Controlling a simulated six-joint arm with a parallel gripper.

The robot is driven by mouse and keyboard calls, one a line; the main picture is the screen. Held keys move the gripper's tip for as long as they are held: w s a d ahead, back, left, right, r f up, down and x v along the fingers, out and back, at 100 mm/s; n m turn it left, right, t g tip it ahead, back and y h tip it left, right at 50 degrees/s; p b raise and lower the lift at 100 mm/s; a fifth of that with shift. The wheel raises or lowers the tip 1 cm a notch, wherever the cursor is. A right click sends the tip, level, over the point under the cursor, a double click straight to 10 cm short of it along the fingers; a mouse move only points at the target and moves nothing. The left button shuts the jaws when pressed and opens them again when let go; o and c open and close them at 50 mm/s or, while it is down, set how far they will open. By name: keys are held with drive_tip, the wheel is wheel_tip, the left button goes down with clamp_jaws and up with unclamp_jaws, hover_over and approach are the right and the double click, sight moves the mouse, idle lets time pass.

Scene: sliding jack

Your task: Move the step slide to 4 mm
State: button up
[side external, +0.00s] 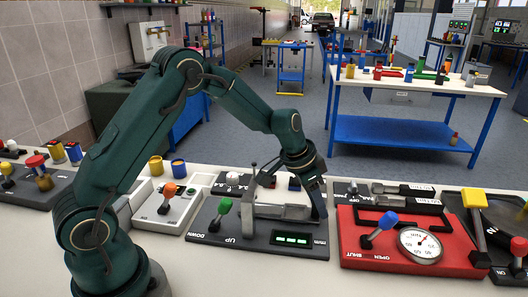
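The jack unit (225,238) is a dark plate on the bench, lettered DOWN and UP. A lever with a green knob (225,205) rises at its left. The grey metal slide part (280,211) lies across the plate behind the green-lit display (293,239); the display's digits are too small to read. My gripper (318,208) points down at the right end of the grey metal part. Its fingers are dark and small, and I cannot tell whether they touch the metal or are open or shut.
Right of the unit is a red panel (372,254) with a blue-knobbed lever (380,230) and a round gauge (420,245). Left is a light panel (155,217) with an orange-knobbed lever (168,193). The bench front (230,275) is clear.

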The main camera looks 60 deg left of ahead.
drive_tip(key=shift+v, duration=2.5)
wheel_tip(320, 180, up, 8)
drive_tip(key=shift+r, duration=0.1)
drive_tip(key=s+d+r+t, duration=0.2)
drive_tip(key=s+r, duration=0.6)
drive_tip(key=s, duration=0.1)
drive_tip(key=s+f+n, duration=0.2)
drive_tip(key=s+f, duration=0.2)
drive_tip(key=s, duration=0.3)
drive_tip(key=s+f+n+y, duration=0.1)
drive_tip(key=s+f, duration=0.3)
drive_tip(key=s, duration=0.3)
drive_tip(key=shift+a+n+g, duration=0.3)
drive_tip(key=shift+n+g, duration=0.1)
